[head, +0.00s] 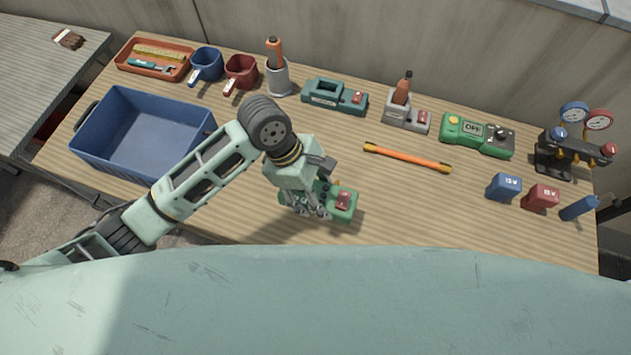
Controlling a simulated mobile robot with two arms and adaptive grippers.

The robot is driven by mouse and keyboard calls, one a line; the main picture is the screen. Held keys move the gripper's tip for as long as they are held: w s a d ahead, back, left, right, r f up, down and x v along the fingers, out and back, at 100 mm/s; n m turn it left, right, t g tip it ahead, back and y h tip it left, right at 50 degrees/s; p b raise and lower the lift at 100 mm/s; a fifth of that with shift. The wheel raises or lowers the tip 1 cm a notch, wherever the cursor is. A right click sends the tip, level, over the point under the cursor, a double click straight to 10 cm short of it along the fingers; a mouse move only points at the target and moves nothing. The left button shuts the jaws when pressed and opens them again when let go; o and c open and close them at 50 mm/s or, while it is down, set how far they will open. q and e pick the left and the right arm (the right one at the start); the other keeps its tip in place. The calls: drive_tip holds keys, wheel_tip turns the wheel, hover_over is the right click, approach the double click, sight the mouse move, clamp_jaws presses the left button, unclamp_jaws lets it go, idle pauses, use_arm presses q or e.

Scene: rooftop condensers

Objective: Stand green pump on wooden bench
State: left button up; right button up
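A green pump-like unit (345,203) with a red switch is at the front middle of the wooden bench (420,215). My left arm reaches in from the left, and my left gripper (311,212) points down over the unit's left part. The wrist and fingers hide that part. The fingers are at or against the unit; I cannot tell whether they are closed on it, or whether it rests fully on the bench top. My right gripper is not in view.
A blue bin (145,135) stands at left. Along the back are a red tray (152,72), mugs, a teal tool (335,96), a grey tool (407,113) and a green OFF box (478,136).

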sight(316, 181)
use_arm(q)
drive_tip(key=w+f, duration=0.1)
drive_tip(key=w, duration=0.1)
drive_tip(key=w+f, duration=0.1)
drive_tip(key=w, duration=0.1)
drive_tip(key=shift+w+a+f, duration=0.15)
drive_tip(key=shift+f, duration=2.05)
drive_tip(key=o, duration=1.7)
drive_tip(key=shift+f, duration=0.15)
drive_tip(key=v, duration=1.2)
drive_tip(key=shift+a, duration=0.1)
